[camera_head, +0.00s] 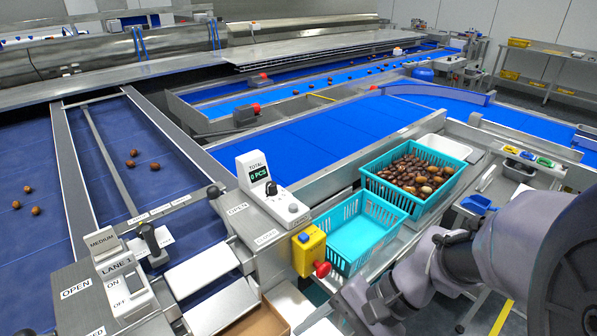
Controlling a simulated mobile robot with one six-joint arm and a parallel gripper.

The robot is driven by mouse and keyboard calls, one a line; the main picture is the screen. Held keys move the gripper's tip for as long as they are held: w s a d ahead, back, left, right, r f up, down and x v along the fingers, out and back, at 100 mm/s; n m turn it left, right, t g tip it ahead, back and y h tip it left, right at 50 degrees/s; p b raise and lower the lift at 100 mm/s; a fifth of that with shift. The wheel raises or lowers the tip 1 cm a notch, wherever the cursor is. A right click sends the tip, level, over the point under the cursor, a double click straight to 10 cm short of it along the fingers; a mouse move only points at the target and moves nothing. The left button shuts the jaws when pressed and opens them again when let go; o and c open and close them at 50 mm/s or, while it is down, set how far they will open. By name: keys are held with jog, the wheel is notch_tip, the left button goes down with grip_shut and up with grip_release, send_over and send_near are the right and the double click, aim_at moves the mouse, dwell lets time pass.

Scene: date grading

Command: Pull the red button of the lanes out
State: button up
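A red mushroom button (322,269) sticks out from the lower right side of a yellow box (309,250). The box is mounted at the end of the lane frame, left of an empty turquoise basket. A blue knob (304,237) is on the box's upper face. How far the red button stands out is too small to tell. My grey-purple arm fills the lower right, and its lower links lie right of and below the button, apart from it in the picture. I cannot make out my gripper's fingers.
The empty turquoise basket (347,219) and another one (447,204) full of dates stand right of the box. A lane 1 switch box (123,286) and a counter (257,171) reading 0 PCS stand left. Blue belts (195,222) carry several dates. A cardboard box (262,322) lies below.

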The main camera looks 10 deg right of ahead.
jog(key=w+d+f+m+t+y, duration=0.4)
jog(key=w+d+m+t+y, duration=0.1)
jog(key=m, duration=0.2)
jog(key=m+t+h, duration=0.4)
jog(key=m+t, duration=0.6)
jog(key=m, duration=0.1)
send_near(327, 273)
jog(key=b+x, duration=0.3)
jog(key=x, duration=0.7)
jog(key=shift+a+r, duration=0.1)
